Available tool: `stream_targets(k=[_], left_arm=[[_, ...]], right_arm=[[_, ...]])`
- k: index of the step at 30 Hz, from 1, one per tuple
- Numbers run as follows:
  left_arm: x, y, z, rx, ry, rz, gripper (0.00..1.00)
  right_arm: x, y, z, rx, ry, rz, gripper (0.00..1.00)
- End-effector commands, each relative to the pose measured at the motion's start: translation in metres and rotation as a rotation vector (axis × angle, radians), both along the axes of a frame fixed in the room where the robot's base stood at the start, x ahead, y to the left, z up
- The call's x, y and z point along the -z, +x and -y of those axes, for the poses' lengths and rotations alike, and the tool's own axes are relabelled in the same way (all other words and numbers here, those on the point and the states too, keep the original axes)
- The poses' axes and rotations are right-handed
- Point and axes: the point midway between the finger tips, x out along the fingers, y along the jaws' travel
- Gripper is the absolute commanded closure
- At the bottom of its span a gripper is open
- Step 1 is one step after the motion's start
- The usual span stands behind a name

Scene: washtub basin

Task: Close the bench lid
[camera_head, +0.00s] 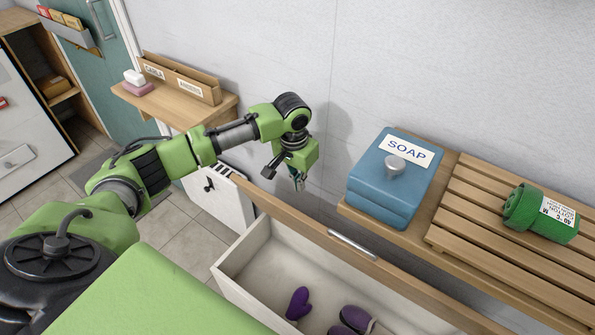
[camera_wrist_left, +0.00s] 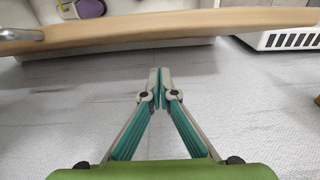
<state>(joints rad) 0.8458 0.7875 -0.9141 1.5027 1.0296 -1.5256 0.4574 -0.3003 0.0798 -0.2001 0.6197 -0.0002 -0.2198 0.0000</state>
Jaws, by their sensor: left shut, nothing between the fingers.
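The bench is a white box (camera_head: 243,256), open at the top, with purple things inside. Its wooden lid (camera_head: 285,208) stands raised along the wall side and shows nearly edge-on, with a metal handle (camera_head: 352,245) on it. In the left wrist view the lid's wooden edge (camera_wrist_left: 170,32) crosses the top, with the handle (camera_wrist_left: 20,35) at left. My left gripper (camera_head: 298,184) is shut and empty, pointing down on the wall side of the lid. Its closed fingertips (camera_wrist_left: 160,76) show apart from the lid edge in the wrist view. My right gripper is not in view.
A small shelf (camera_head: 170,105) with a wooden tray is at left.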

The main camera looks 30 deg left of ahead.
Motion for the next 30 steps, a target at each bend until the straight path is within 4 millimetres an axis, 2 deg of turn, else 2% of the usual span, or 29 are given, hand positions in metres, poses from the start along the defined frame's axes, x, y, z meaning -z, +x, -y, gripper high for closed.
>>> stream_targets(k=[1, 4, 9, 30], left_arm=[[0.008, -0.003, -0.001, 0.000, 0.001, -0.003, 1.00], [0.011, -0.019, -0.003, 0.002, 0.002, -0.002, 1.00], [0.017, -0.033, -0.003, 0.001, 0.001, 0.000, 1.00], [0.021, -0.043, -0.004, 0.001, -0.001, 0.030, 1.00]], right_arm=[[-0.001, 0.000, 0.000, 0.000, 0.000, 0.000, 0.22], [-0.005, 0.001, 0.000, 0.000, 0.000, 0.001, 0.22], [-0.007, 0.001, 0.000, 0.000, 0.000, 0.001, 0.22], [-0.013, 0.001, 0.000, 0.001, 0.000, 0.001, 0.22]])
